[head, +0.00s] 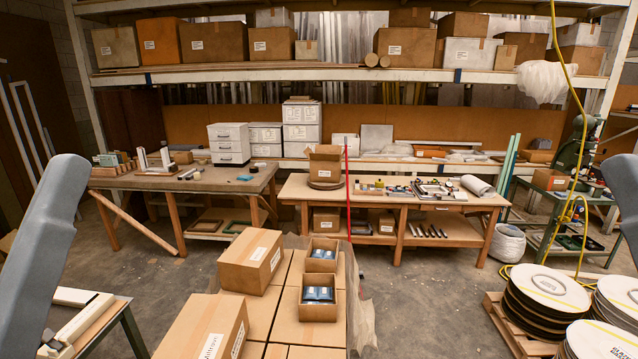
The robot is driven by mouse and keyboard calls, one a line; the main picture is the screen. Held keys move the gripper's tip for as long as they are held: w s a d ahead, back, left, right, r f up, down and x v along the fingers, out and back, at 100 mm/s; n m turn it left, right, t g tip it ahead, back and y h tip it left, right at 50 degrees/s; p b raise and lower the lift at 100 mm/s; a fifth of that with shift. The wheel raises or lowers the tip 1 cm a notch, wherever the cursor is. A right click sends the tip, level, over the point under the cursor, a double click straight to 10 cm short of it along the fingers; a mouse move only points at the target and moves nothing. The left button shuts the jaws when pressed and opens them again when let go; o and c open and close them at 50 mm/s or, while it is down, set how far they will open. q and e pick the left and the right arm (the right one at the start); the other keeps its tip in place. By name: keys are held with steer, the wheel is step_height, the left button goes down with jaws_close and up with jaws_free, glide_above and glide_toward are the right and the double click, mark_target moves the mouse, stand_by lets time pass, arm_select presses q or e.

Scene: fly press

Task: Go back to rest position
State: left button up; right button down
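Only grey links of my two arms show, one along the left edge and one at the right edge of the head view. No fingertips of either gripper can be made out, so I cannot see whether they hold anything. The green fly press (578,150) stands on a bench at the far right, apart from my arms.
Cardboard cartons (252,260) are stacked in front, with small open boxes (319,297) holding blue packs on top. Round discs (548,290) lie on a pallet at lower right. A yellow cable (573,110) hangs at right. Two workbenches (160,182) stand behind; floor between is clear.

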arm_select(q)
step_height(320, 180, up, 15)
steer(key=p, duration=1.1)
steer(key=shift+p, duration=0.35)
arm_select(e)
step_height(320, 180, up, 15)
